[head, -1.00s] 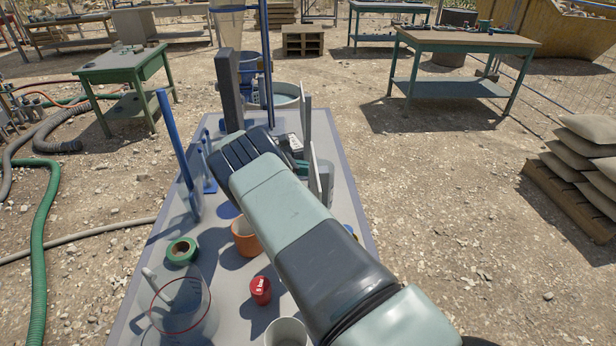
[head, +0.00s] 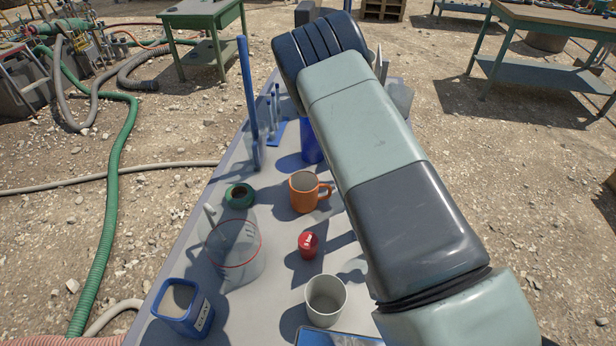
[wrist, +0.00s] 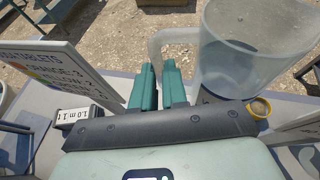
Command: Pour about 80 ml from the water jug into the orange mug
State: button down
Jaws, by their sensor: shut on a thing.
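The orange mug (head: 303,200) stands upright on the grey table in the head view, its handle to the right, its inside looking empty. My gripper is hidden behind my own arm in the head view. In the wrist view its two teal fingers (wrist: 159,88) are closed around the lower handle of the translucent water jug (wrist: 250,45). The jug's body is just right of the fingers and its wide mouth shows at the top. I cannot tell the water level, or whether the jug touches the table. The jug is hidden in the head view.
A sign board (wrist: 55,65) stands left of my gripper.

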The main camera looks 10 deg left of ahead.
jog(key=s+a+f+n+t+y, duration=0.2)
jog(key=s+a+n+t, duration=0.1)
jog(key=a, duration=0.5)
jog(key=s+a+f+n+t+y, duration=0.2)
jog(key=s+a+n+t+y, duration=0.15)
jog(key=a, duration=0.35)
jog(key=s+a+f+n+t+y, duration=0.2)
jog(key=a+n, duration=0.1)
jog(key=a, duration=0.5)
jog(key=s+a+r+n+y, duration=0.4)
jog(key=s+a+r+y, duration=0.1)
jog(key=s+a, duration=0.15)
jog(key=s+a+r+n+y, duration=0.4)
jog(key=s+a+n, duration=0.15)
jog(key=a, duration=0.25)
notch_tip(320, 180, down, 12)
jog(key=m, duration=0.1)
jog(key=shift+s+a+r, duration=0.2)
jog(key=shift+s+r, duration=0.05)
jog(key=shift+s, duration=0.1)
jog(key=shift+d+t+y, duration=0.15)
jog(key=shift+t+y, duration=0.1)
